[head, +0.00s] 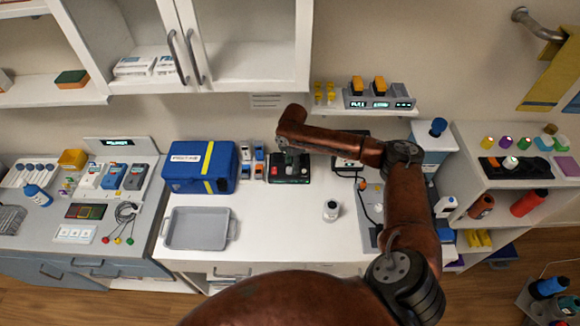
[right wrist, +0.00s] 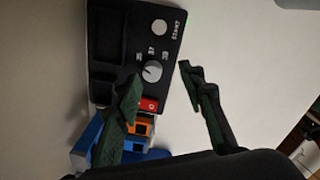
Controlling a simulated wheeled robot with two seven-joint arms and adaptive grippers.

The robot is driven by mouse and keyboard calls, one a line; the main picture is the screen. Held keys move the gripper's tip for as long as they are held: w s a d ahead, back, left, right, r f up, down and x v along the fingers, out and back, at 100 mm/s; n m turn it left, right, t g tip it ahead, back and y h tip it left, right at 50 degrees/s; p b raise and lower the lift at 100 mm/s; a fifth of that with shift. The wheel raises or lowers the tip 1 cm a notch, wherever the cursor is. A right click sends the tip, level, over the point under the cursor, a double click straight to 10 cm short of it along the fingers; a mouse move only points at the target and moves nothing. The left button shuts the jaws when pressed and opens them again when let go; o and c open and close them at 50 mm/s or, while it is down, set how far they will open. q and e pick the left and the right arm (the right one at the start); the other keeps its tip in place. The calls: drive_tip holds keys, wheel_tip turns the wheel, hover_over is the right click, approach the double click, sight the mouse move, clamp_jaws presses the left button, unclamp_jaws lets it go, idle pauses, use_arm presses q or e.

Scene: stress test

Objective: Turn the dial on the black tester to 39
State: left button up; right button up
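The black tester (head: 290,172) stands on the white counter, partly hidden under my right gripper in the head view. In the right wrist view the tester (right wrist: 125,45) has a pale round dial (right wrist: 152,71) with small number marks along one side, too blurred to read surely. A pale round button (right wrist: 160,27) sits near lettering, and a red part (right wrist: 149,104) is at one edge. My right gripper (right wrist: 160,74) is open and empty; its two dark green fingers appear on either side of the dial, without visible contact. In the head view my right gripper (head: 289,153) is above the tester. My left gripper is not in view.
A blue case (head: 190,178) and small blue-and-white items (head: 252,163) stand left of the tester. A grey tray (head: 197,228) is in front of the case. The counter in front of the tester is clear.

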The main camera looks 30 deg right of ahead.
sight(289, 169)
drive_tip(key=w+f, duration=0.2)
drive_tip(key=f, duration=0.1)
drive_tip(key=shift+a+f, duration=0.1)
drive_tip(key=shift+a, duration=0.05)
drive_tip(key=shift+s, duration=0.4)
drive_tip(key=shift+w+f, duration=0.2)
drive_tip(key=shift+w, duration=0.05)
drive_tip(key=shift+c, duration=1.2)
drive_tip(key=shift+s+r, duration=0.1)
drive_tip(key=shift+s, duration=0.05)
drive_tip(key=c, duration=0.5)
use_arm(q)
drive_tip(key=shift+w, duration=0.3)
use_arm(e)
clamp_jaws()
